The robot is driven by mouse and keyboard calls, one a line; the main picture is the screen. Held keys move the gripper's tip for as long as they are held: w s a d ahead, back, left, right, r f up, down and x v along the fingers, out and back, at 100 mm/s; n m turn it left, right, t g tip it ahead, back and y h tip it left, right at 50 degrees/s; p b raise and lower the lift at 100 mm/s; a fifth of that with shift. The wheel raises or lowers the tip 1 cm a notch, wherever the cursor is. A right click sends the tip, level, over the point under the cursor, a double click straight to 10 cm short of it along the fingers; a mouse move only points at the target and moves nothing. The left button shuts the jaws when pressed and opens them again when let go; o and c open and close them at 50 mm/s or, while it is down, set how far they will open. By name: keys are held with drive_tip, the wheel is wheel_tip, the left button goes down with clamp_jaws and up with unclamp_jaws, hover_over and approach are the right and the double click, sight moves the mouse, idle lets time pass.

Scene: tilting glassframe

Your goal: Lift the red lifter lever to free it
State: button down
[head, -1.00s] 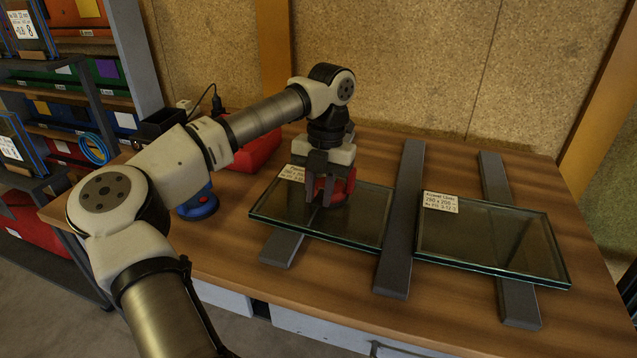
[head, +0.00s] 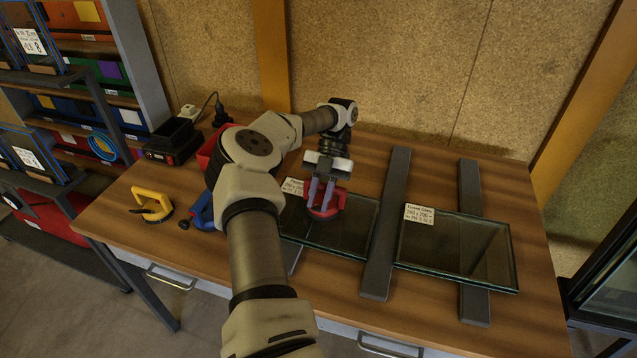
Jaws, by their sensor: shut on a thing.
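The red lifter (head: 324,206) sits on the left glass pane (head: 347,238), which lies on dark bars on the wooden table. My gripper (head: 321,198) is above the lifter, with its fingers pointing down and closed on the red lifter's upper part. The lever itself is too small to tell apart from the rest of the lifter. A white label (head: 292,187) lies at the pane's back left corner, and part of the pane is hidden by my arm.
A second glass pane (head: 455,250) lies to the right, across a dark bar (head: 388,225). A blue lifter (head: 201,212) and a yellow lifter (head: 152,204) stand on the left of the table. A black charger (head: 174,140) is behind them. A corkboard wall closes off the back.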

drive_tip(key=shift+w+d+r+g+p, duration=0.15)
drive_tip(key=shift+w+r+g+p, duration=0.25)
drive_tip(key=shift+p, duration=1.2)
drive_tip(key=shift+s+f+g+p, duration=0.1)
drive_tip(key=shift+f+g+p, duration=0.2)
drive_tip(key=shift+f+p, duration=0.1)
drive_tip(key=c, duration=1.2)
unclamp_jaws()
drive_tip(key=shift+c, duration=0.2)
drive_tip(key=shift+r, duration=0.1)
